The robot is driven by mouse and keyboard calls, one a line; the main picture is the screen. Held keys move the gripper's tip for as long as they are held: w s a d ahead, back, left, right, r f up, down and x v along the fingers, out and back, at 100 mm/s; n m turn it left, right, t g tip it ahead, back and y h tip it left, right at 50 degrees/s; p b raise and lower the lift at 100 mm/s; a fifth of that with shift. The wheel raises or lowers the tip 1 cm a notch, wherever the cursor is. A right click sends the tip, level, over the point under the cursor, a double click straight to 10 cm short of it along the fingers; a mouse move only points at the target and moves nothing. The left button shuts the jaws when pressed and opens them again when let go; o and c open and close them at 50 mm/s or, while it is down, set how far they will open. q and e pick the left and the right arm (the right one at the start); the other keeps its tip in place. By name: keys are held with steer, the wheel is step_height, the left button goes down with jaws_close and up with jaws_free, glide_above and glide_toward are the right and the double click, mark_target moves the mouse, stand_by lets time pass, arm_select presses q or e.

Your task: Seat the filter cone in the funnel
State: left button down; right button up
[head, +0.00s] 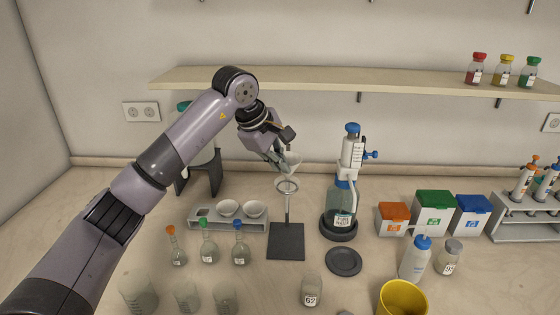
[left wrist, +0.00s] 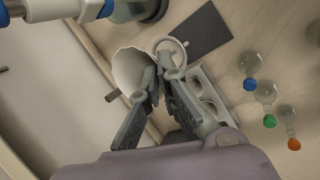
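A white filter cone (head: 292,162) is at the tips of my left gripper (head: 281,164), wide end up, just above the ring of a small stand (head: 286,240). In the left wrist view the fingers (left wrist: 153,88) are closed on the rim of the cone (left wrist: 128,70). The cone looks beside and above the ring (left wrist: 170,47) there, not inside it. The clear funnel (head: 287,187) appears to sit in the ring; its outline is faint and partly hidden. My right gripper is in neither view.
A bottle with a blue-topped dispenser (head: 342,203) stands close on the right. Small flasks (head: 239,252) and a black disc (head: 343,261) are in front.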

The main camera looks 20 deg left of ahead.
arm_select(q)
steer(key=shift+f, duration=0.1)
steer(key=shift+f+b, duration=1.7)
steer(key=shift+f, duration=0.8)
steer(key=c, duration=2.3)
jaws_free()
steer(key=o, duration=0.6)
steer(key=shift+r, duration=0.1)
steer(key=v, duration=1.2)
steer(key=shift+s, duration=0.1)
